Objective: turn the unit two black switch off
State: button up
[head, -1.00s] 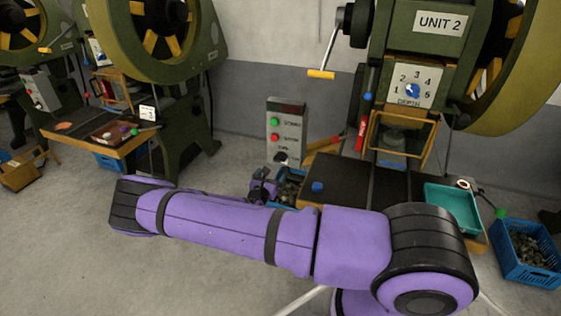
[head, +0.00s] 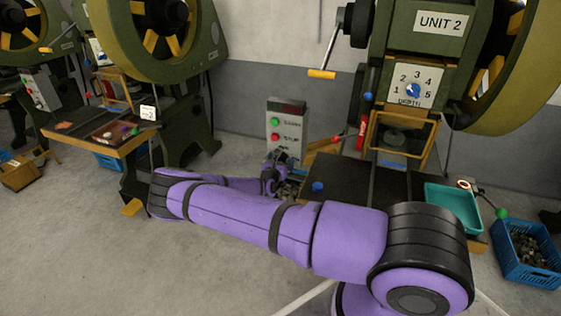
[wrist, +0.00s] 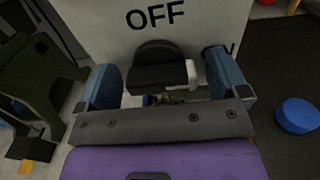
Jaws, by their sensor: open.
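The black switch (wrist: 157,70) is on the front of the unit two control box (head: 287,118), under the printed word OFF in the wrist view. It has a dark rounded back and a black bar with a white end on its right side. The bar lies roughly level across the picture. My gripper (wrist: 164,72) is open, with one blue finger on each side of the switch; I cannot tell whether either touches it. In the head view my gripper (head: 272,172) is at the lower part of the box and hides the switch.
Green (head: 275,121) and red (head: 275,136) buttons sit above the switch. The dark press table (head: 345,183) with a blue knob (head: 318,187) is just right of my gripper. A teal tray (head: 453,205) and a blue crate (head: 525,252) stand farther right. Open floor lies left.

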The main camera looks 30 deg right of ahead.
jog(key=c, duration=0.9)
jog(key=shift+c, duration=0.2)
jog(key=shift+n, duration=0.3)
jog(key=n, duration=1.3)
jog(key=shift+a, duration=0.1)
jog(key=shift+f+n, duration=0.15)
jog(key=shift+n, duration=1.95)
